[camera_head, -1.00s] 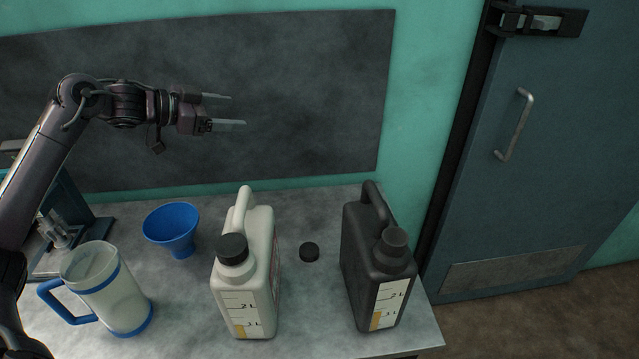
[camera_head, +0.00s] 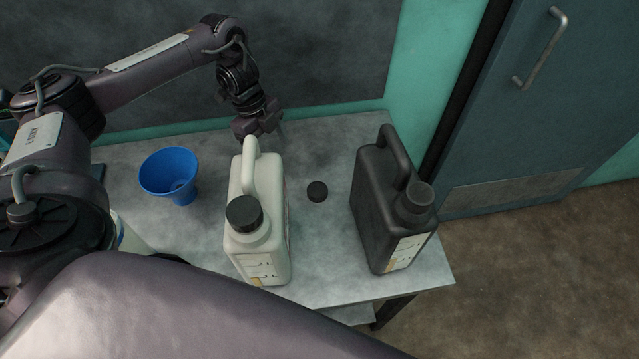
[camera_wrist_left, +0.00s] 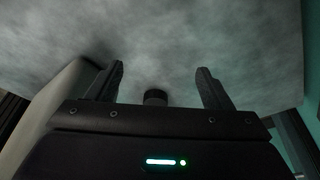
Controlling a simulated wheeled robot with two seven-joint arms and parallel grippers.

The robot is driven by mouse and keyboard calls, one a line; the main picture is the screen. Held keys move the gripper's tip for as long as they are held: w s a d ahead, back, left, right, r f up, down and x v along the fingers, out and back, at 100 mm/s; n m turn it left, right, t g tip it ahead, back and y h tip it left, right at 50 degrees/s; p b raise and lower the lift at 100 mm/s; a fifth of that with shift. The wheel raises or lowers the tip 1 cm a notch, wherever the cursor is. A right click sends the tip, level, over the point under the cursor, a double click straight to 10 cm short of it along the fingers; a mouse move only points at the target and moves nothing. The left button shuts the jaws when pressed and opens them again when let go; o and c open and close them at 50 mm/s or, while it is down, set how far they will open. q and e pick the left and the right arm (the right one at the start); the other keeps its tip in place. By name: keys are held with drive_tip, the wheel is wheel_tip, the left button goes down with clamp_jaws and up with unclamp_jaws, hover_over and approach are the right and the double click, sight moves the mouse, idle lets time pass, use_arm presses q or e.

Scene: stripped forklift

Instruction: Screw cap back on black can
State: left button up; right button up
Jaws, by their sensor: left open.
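The black can (camera_head: 380,205) stands upright on the right part of the table. Its dark neck (camera_head: 416,197) faces the front; I cannot tell its opening from its dark surface. A loose black cap (camera_head: 317,191) lies on the table between the black can and a white can. In the left wrist view the cap (camera_wrist_left: 155,97) shows between the fingers, beyond the gripper body, partly hidden. My left gripper (camera_wrist_left: 162,77) is open and empty. In the head view it points down behind the white can, its fingers (camera_head: 279,134) partly hidden, apart from the cap. My right gripper is out of view.
The white can (camera_head: 262,218) with a black cap (camera_head: 244,213) stands left of the loose cap, close to my left gripper. A blue funnel (camera_head: 170,172) stands farther left. The table (camera_head: 330,240) is clear around the loose cap. A wall is behind.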

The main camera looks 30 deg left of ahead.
use_arm(q)
drive_tip(key=shift+d, duration=0.1)
drive_tip(key=p, duration=0.2)
hover_over(318, 190)
drive_tip(key=a, duration=0.3)
drive_tip(key=shift+w, duration=0.2)
drive_tip(key=shift+d, duration=0.15)
drive_tip(key=shift+s+d+r, duration=0.1)
drive_tip(key=shift+s+d, duration=0.05)
drive_tip(key=shift+d, duration=0.35)
drive_tip(key=b+x, duration=0.1)
drive_tip(key=x, duration=0.3)
drive_tip(key=shift+f, duration=0.2)
drive_tip(key=shift+d+f, duration=0.1)
drive_tip(key=shift+f, duration=0.25)
drive_tip(key=shift+c, duration=0.4)
